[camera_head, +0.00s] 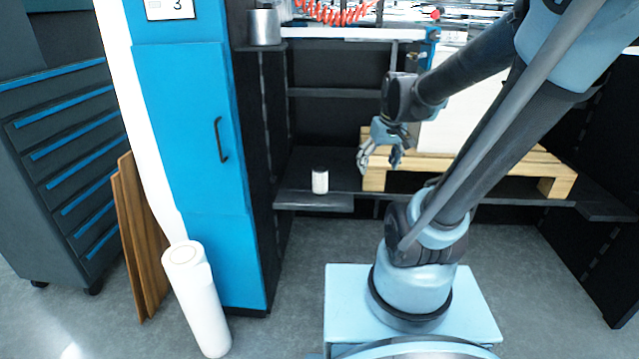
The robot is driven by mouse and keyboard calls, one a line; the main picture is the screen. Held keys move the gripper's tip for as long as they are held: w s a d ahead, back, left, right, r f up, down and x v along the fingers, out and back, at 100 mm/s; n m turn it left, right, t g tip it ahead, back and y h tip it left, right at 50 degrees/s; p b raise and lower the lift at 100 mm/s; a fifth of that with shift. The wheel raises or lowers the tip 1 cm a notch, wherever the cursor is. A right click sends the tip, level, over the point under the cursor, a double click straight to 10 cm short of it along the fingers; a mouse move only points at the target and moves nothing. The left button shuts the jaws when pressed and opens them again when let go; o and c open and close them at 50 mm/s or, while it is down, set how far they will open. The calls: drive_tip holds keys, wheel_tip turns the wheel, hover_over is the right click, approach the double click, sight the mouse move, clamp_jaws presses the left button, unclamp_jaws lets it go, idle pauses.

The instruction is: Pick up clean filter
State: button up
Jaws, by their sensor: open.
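A small white cylinder with a dark top, which looks like the filter (320,181), stands upright on a low dark shelf (313,201) near the middle of the view. Whether it is clean cannot be told at this size. My gripper (377,165) is open and empty, to the right of the filter and a little higher in the picture. The two are apart. My arm reaches in from the upper right and hides part of the shelf and pallet behind it.
A wooden pallet (480,182) bearing a white block stands right behind my gripper. A blue cabinet (185,130) is left of the filter. A white roll (197,300) and brown boards (140,240) lean at the left. A metal pot (264,27) stands higher up.

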drive_tip(key=w+a+f+n+y, duration=0.1)
drive_tip(key=w+a, duration=0.3)
drive_tip(key=w, duration=0.2)
drive_tip(key=w+a+f+n, duration=0.1)
drive_tip(key=w+a+n, duration=0.15)
drive_tip(key=w, duration=0.35)
drive_tip(key=n, duration=0.2)
approach(322, 170)
drive_tip(key=shift+m+y, duration=0.25)
drive_tip(key=shift+y, duration=0.15)
drive_tip(key=shift+w+d+x, duration=0.1)
drive_tip(key=shift+d+x, duration=0.05)
drive_tip(key=shift+x, duration=2.95)
drive_tip(key=shift+w+d+x, duration=0.1)
drive_tip(key=shift+d+x, duration=0.05)
drive_tip(key=shift+x, duration=2.95)
drive_tip(key=shift+w+x, duration=0.1)
drive_tip(key=shift+x, duration=1.2)
drive_tip(key=shift+w+x, duration=0.15)
drive_tip(key=shift+x, duration=1.15)
drive_tip(key=shift+d, duration=0.1)
drive_tip(key=shift+r, duration=0.1)
drive_tip(key=c, duration=1.1)
